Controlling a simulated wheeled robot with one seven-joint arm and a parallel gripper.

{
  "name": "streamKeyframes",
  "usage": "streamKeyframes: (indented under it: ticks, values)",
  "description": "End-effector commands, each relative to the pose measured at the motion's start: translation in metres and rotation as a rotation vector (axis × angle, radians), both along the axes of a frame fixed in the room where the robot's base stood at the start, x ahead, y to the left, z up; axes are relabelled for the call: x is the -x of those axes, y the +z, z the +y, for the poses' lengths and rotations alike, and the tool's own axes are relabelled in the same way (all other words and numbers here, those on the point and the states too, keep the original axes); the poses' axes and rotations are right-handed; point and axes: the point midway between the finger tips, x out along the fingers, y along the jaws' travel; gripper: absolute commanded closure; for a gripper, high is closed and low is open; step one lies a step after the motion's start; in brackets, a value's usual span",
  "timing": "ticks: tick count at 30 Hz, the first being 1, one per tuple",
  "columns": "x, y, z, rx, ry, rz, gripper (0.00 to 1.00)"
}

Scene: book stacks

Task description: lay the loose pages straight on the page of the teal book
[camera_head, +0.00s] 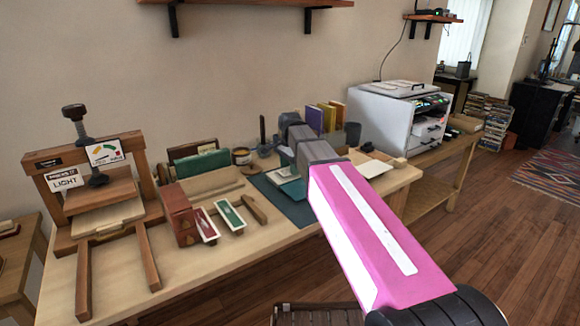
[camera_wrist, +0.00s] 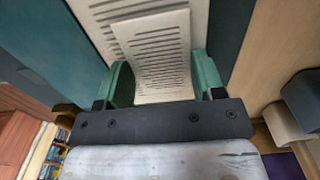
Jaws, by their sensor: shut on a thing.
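My gripper (camera_wrist: 158,75) has green fingers and is shut on the loose pages (camera_wrist: 155,50), a white printed sheet or thin stack between the fingertips. The loose pages lie over or just above the printed page of the teal book (camera_wrist: 95,12) and look slightly turned against it. I cannot tell whether they touch. Teal shows left of the page in the wrist view.
A wooden press (camera_head: 105,190) stands at the left of the bench. A white printer (camera_head: 400,115) is at the right. Upright books (camera_head: 325,117) and a grey cup (camera_head: 352,134) stand behind my arm.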

Motion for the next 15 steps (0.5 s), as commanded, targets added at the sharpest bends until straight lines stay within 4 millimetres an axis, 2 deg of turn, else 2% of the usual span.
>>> streamKeyframes:
  ticks: [15]
  values:
    - [0.0, -0.0044, 0.0, 0.0, 0.0, 0.0, 0.59]
